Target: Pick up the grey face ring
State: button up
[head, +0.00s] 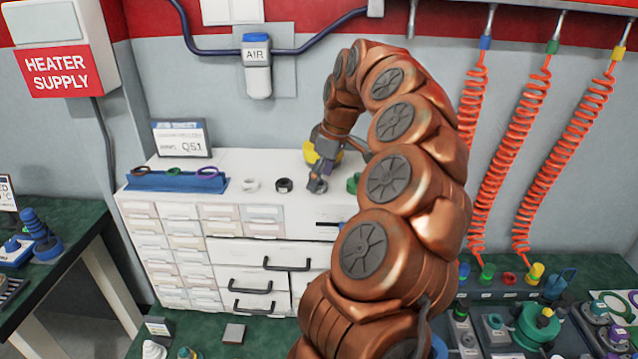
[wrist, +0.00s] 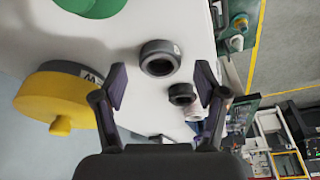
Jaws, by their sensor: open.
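The grey face ring (wrist: 150,66) is a short dark grey ring with a pale mark on its side, on the white cabinet top in the wrist view. In the head view it (head: 317,186) shows just below my gripper (head: 318,176), partly covered. In the wrist view my gripper (wrist: 161,88) is open, one finger on each side of the picture. The grey ring appears ahead of the gap between the fingertips, with no visible contact. A smaller black ring (wrist: 182,94) stands nearby and also appears between the fingers.
On the cabinet top (head: 235,160), a white ring (head: 250,184) and the black ring stand left of my gripper, a green ring (head: 353,183) right. A yellow round part (wrist: 55,98) is close to one finger. A blue rack (head: 176,182) with rings and a sign (head: 182,141) stand farther left.

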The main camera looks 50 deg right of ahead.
jog(key=shift+w+f, duration=0.1)
jog(key=shift+f, duration=0.45)
jog(key=shift+c, duration=0.4)
jog(key=c, duration=1.1)
jog(key=shift+c, duration=0.2)
jog(key=shift+r, duration=0.15)
